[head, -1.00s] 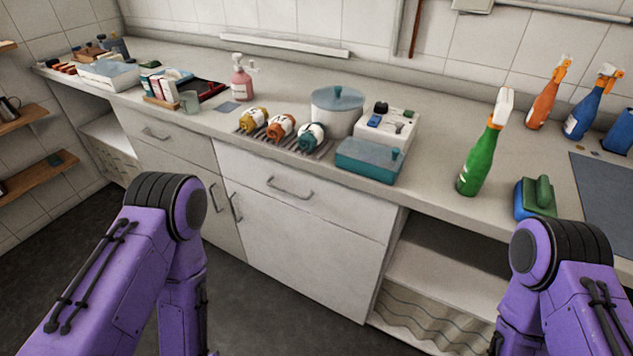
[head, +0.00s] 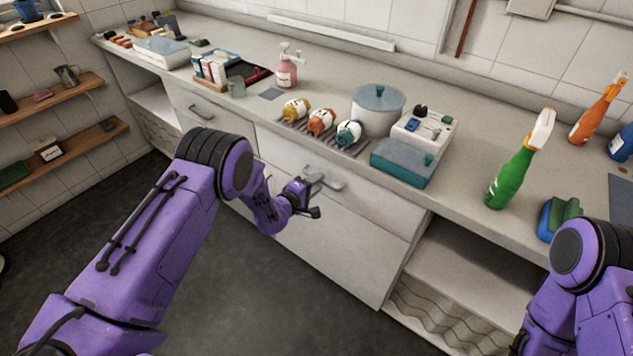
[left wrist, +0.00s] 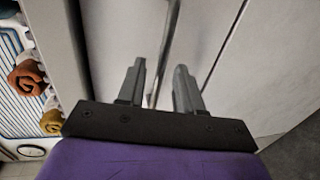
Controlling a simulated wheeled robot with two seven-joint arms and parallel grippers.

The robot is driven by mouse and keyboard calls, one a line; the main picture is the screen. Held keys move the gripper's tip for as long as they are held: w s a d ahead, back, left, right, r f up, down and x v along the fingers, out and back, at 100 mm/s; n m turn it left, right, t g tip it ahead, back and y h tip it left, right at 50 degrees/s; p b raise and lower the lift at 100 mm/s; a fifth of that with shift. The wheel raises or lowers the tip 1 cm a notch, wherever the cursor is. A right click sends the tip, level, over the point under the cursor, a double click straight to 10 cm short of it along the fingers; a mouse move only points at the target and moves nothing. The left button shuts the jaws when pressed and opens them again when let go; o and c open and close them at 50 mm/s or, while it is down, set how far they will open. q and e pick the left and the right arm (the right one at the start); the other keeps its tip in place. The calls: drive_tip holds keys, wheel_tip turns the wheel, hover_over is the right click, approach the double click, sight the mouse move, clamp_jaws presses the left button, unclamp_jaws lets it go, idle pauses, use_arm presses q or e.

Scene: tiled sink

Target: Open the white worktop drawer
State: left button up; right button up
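The white worktop drawer (head: 378,208) is under the worktop in the middle of the head view, and its front looks flush with the cabinet. Its grey bar handle (head: 328,181) also shows in the left wrist view (left wrist: 171,35). My left gripper (head: 314,197) is right at the drawer front by the handle. In the left wrist view its two fingers (left wrist: 159,78) are apart, with the handle bar running between them. I cannot tell whether either finger touches the bar. My right arm shows at the lower right of the head view, but its gripper is out of sight.
A cabinet door (head: 330,248) is below the drawer. An open shelf bay (head: 465,270) is to its right.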

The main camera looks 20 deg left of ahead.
use_arm(q)
drive_tip(key=shift+w+d+f, duration=0.1)
drive_tip(key=shift+w+d, duration=0.05)
drive_tip(key=shift+w, duration=0.15)
clamp_jaws()
idle(1.3)
